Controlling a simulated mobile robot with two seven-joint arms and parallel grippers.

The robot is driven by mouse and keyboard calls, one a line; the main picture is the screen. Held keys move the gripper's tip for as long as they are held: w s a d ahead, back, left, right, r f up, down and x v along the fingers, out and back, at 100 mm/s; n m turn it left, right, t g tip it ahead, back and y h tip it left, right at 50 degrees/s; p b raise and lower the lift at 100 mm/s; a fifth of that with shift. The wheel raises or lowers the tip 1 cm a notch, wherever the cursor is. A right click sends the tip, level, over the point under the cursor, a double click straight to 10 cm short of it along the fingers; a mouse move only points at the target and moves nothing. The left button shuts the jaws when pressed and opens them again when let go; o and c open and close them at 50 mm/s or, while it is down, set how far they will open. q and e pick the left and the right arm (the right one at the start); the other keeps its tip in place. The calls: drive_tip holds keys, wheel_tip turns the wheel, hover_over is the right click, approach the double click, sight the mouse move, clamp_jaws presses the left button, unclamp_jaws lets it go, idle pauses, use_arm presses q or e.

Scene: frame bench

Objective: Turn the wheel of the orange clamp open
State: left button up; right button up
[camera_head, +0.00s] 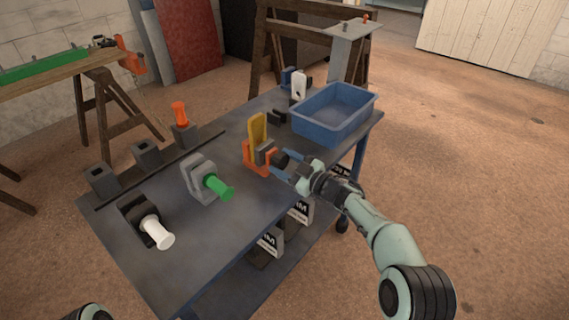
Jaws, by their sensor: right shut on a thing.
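The orange clamp (257,163) stands on the dark bench top, near its right edge, with a yellow upright piece (258,130) in it. The fingers and arm partly hide the wheel. My left gripper is not in view; a bit of my left arm shows at the bottom left edge.
A blue bin (334,112) stands just behind my right gripper. A grey clamp with a green handle (218,187) and a black one with a white handle (157,231) stand to the left. A rail with grey blocks (146,153) runs along the far left edge.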

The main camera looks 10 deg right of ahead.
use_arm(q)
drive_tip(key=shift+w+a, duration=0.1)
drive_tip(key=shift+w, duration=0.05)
use_arm(e)
drive_tip(key=shift+n, duration=0.6)
drive_tip(key=o, duration=1.1)
drive_tip(key=shift+c, duration=0.2)
drive_tip(key=shift+d, duration=0.1)
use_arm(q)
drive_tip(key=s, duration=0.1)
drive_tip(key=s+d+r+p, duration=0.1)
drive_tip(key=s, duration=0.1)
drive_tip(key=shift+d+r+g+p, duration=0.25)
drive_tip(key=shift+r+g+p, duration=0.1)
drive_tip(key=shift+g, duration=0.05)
use_arm(e)
drive_tip(key=v, duration=1.3)
drive_tip(key=shift+s, duration=0.15)
